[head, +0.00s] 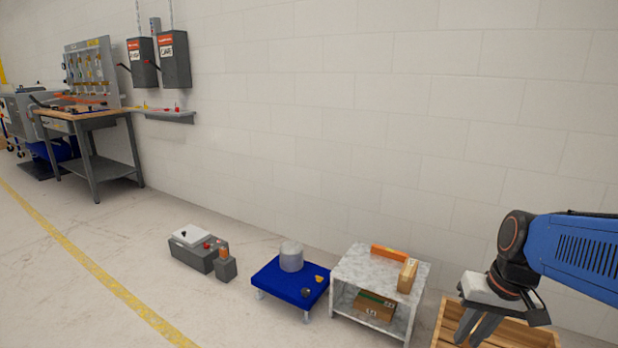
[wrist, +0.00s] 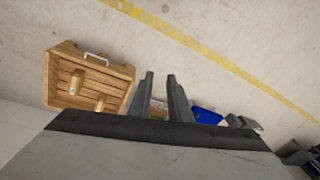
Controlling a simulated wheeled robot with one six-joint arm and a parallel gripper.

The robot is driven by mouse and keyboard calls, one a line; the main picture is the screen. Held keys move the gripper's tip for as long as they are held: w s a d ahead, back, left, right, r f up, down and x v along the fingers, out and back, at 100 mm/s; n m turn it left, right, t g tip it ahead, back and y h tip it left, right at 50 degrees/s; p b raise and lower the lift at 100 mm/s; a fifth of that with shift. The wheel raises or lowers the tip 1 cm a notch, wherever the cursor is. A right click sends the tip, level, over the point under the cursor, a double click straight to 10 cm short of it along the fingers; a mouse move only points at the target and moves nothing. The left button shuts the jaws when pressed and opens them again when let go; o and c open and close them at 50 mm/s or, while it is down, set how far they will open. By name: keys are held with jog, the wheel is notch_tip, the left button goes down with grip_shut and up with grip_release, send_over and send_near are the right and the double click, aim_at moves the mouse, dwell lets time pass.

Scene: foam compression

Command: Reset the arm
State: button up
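My gripper (head: 481,328) hangs at the lower right of the head view, in front of the wooden crate, with its fingers pointing down. In the wrist view its two dark fingers (wrist: 160,82) stand a little apart with nothing visible between their tips. My blue arm reaches in from the right edge of the head view. The wooden crate (head: 447,325) is partly hidden behind the gripper. In the wrist view the crate (wrist: 62,85) lies left of the fingers and has a light handle.
A marble-look shelf (head: 345,262) holds an orange block (head: 389,253), a wooden block (head: 407,276) and, below, a box (head: 375,307). Left of it, a blue platform (head: 270,284) bears a grey cylinder (head: 291,257). A grey control box (head: 192,252) and a workbench (head: 85,122) stand farther left.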

jog(key=s+a+r+n+t+h, duration=0.1)
jog(key=s+a+r+n+t, duration=0.1)
jog(key=s, duration=0.5)
jog(key=shift+s+a+r+n+t, duration=0.35)
jog(key=shift+a+r+t, duration=0.15)
jog(key=shift+a, duration=0.45)
